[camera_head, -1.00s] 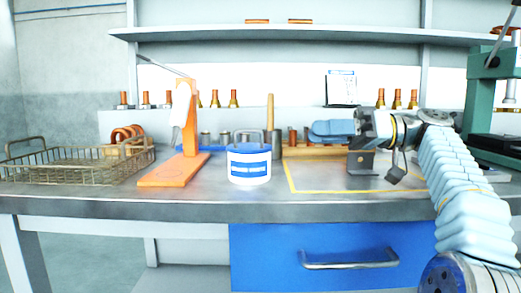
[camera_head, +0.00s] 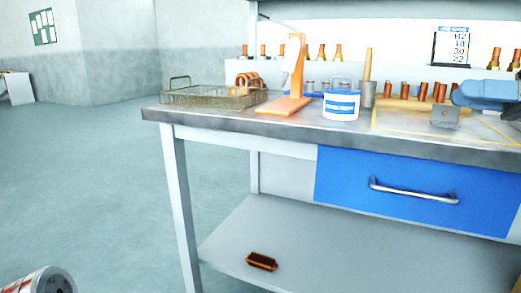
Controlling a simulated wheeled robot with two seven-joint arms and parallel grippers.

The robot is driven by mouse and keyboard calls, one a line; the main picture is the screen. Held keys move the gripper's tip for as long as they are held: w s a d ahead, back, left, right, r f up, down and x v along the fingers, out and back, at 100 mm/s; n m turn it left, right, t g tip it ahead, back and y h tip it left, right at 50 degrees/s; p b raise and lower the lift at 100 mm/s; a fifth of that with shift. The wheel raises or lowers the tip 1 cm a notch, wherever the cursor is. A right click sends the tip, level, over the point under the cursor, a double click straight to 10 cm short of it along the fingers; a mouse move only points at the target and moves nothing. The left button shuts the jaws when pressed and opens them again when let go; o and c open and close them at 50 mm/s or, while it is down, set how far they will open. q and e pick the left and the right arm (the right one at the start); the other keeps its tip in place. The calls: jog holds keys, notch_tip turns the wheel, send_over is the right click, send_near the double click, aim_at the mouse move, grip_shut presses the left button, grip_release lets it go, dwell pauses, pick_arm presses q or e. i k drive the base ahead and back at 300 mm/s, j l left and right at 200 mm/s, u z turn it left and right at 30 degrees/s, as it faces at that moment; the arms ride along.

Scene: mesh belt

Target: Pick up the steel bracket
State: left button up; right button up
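The steel bracket (camera_head: 444,116) is a small grey block-like piece with a hole. It stands on the bench top inside the yellow-outlined area, right of the white and blue tub. My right gripper (camera_head: 509,110) shows only in part, as a dark piece at the right edge, to the right of the bracket and apart from it in the picture. A light-blue rounded shape (camera_head: 484,93) lies just above it; I cannot tell whether it is part of my arm. The gripper's fingers are cut off, so their opening is hidden. My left gripper is not in view.
The bench top (camera_head: 240,119) also holds a wire basket (camera_head: 205,98), an orange stand (camera_head: 296,75), the tub (camera_head: 341,105) and a rack of copper cylinders (camera_head: 410,103). A blue drawer (camera_head: 345,178) is below. A brown block (camera_head: 262,261) lies on the lower shelf.

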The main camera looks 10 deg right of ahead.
aim_at(437, 118)
jog(key=k, duration=0.95)
